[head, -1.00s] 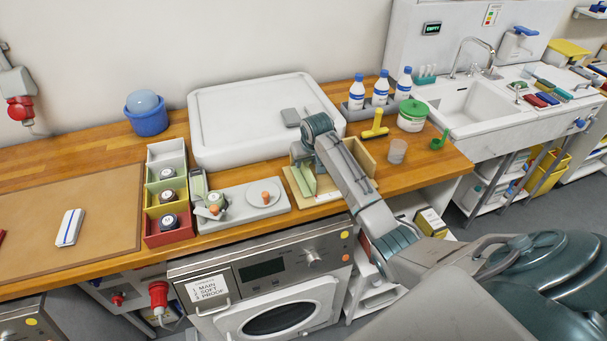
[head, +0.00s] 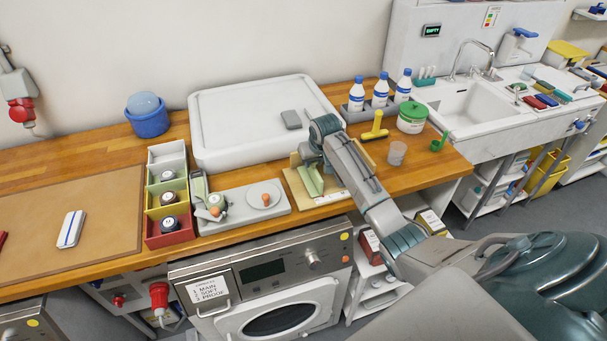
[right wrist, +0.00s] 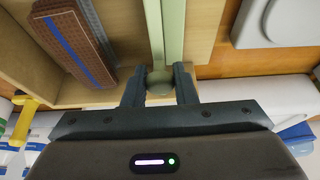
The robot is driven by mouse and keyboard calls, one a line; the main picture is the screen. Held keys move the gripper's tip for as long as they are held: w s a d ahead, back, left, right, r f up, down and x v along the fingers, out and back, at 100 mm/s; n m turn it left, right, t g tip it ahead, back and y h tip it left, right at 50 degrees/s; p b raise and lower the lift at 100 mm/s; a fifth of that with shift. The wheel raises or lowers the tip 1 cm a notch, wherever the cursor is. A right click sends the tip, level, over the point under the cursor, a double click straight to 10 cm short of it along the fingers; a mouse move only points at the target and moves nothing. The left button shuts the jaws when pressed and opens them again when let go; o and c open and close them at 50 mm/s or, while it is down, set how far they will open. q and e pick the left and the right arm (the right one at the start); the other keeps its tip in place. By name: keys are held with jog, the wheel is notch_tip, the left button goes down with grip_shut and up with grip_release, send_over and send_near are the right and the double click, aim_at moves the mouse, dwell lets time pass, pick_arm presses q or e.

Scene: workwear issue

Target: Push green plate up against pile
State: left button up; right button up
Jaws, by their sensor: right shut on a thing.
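The green plate (head: 313,182) stands upright in a light wooden tray (head: 326,198) on the worktop. In the right wrist view, the green plate (right wrist: 171,28) runs away from my gripper, with a round green knob (right wrist: 160,83) at its near end. My right gripper (right wrist: 159,88) is shut on that knob. The pile (right wrist: 75,45), brown with a blue stripe, lies in the tray left of the plate in the wrist view. A strip of bare wood separates them there. In the head view my right arm hides the pile and most of the gripper. My left gripper is out of view.
A yellow T-shaped tool (head: 376,127), a clear cup (head: 397,152) and a green-lidded tub (head: 411,117) stand to the right.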

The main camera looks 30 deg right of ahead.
jog(key=shift+s+d+p, duration=0.2)
jog(key=shift+s+d, duration=0.05)
jog(key=shift+d, duration=0.75)
jog(key=shift+s+d+p, duration=0.15)
jog(key=shift+s+d, duration=0.1)
jog(key=shift+d, duration=0.7)
jog(key=shift+s+d+p, duration=0.2)
jog(key=shift+s+d, duration=0.05)
jog(key=shift+d, duration=0.75)
jog(key=shift+s+d, duration=0.2)
jog(key=shift+d, duration=0.7)
jog(key=shift+s+d, duration=0.2)
jog(key=shift+d, duration=0.7)
jog(key=shift+s+d, duration=0.2)
jog(key=shift+d, duration=0.7)
jog(key=o, duration=0.6)
notch_tip(320, 180, up, 8)
